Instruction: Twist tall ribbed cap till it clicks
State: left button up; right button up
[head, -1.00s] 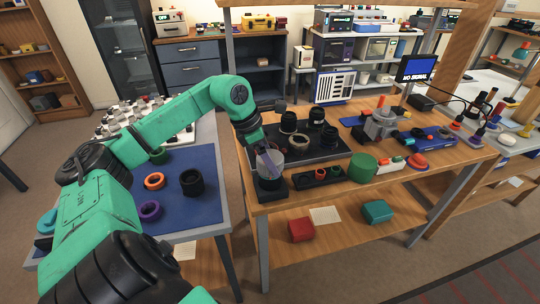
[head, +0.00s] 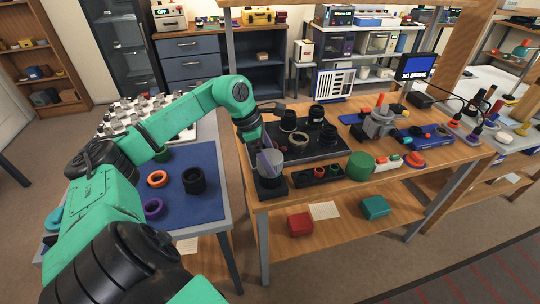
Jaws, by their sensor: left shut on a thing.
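The tall ribbed cap, a grey cylinder (head: 271,169), stands upright on a square black base (head: 271,188) at the front left corner of the wooden bench. My left gripper (head: 266,160) reaches down from above and is shut on the cap; its fingers hide part of the cap's left side and top. The ribs are too small to make out. My right gripper is not in view.
Black lens parts (head: 288,121) stand on a dark mat behind the cap. A black strip with small rings (head: 320,173) and a green cylinder (head: 360,166) are to its right. A blue mat (head: 205,215) with loose rings lies on the left table.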

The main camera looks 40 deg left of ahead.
aim_at(269, 156)
pick_arm(q)
jog(key=o, duration=1)
jog(key=shift+r, duration=0.15)
jog(key=b+v, duration=0.1)
jog(key=v, duration=0.4)
jog(key=shift+a, duration=0.15)
jog(key=p+v, duration=0.1)
jog(key=v, duration=0.8)
jog(key=shift+s+r+p, duration=0.15)
jog(key=shift+s+p, duration=0.05)
jog(key=shift+p, duration=0.2)
